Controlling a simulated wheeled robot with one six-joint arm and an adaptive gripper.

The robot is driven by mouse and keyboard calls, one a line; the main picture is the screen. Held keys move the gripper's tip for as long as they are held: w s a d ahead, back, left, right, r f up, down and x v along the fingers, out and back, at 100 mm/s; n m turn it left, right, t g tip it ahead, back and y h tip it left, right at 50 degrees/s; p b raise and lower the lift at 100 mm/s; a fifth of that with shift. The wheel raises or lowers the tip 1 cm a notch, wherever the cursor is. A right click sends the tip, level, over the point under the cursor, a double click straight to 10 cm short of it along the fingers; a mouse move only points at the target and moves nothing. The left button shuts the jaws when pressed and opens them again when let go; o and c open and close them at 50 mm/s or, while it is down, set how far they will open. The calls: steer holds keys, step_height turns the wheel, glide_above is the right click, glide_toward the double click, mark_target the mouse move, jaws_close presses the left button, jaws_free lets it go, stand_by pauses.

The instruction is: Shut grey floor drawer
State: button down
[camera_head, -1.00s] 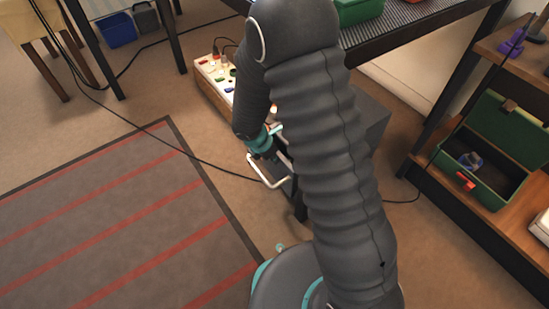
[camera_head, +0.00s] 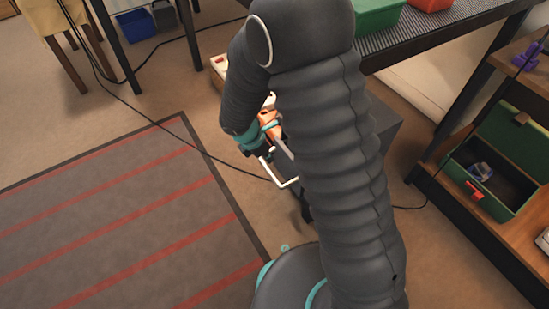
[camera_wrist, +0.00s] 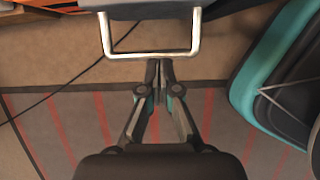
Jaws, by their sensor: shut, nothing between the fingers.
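The grey floor drawer stands low on the floor under the bench. In the head view my arm covers much of it, and its grey housing (camera_head: 384,122) shows to the right of the arm. Its white bar handle (camera_head: 287,182) shows left of the arm, and in the wrist view the handle (camera_wrist: 152,56) hangs across the top below the grey drawer front (camera_wrist: 150,10). My gripper (camera_wrist: 158,66) is shut and empty, its fingertips close by the handle's crossbar; I cannot tell if they touch. How far the drawer stands out is hidden.
A striped rug (camera_head: 120,220) covers the floor at left. A black cable (camera_head: 225,163) runs along the floor to the drawer. The bench (camera_head: 430,38) is above, and a shelf with an open green toolbox (camera_head: 495,190) stands at right.

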mark_target(267, 168)
steer(key=c, duration=1.9)
jaws_free()
steer(key=v, duration=0.3)
steer(key=shift+r, duration=0.2)
steer(key=o, duration=0.8)
steer(key=shift+w+d+f+b, duration=0.2)
steer(key=shift+w+d+b, duration=0.1)
steer(key=shift+w+m+b, duration=0.3)
steer(key=shift+w+m, duration=0.05)
steer(key=shift+m, duration=0.65)
steer(key=f+m+b, duration=0.1)
steer(key=f+m, duration=0.3)
steer(key=m, duration=0.1)
steer(key=w+f+m+y+b, duration=0.1)
steer(key=f+m, duration=0.3)
steer(key=m, duration=0.1)
steer(key=w+f+m+g+b, duration=0.1)
steer(key=f+m, duration=0.3)
steer(key=m, duration=0.2)
steer(key=shift+a+f+y, duration=0.1)
steer(key=shift+f+y, duration=0.15)
steer(key=shift+y, duration=0.15)
jaws_close()
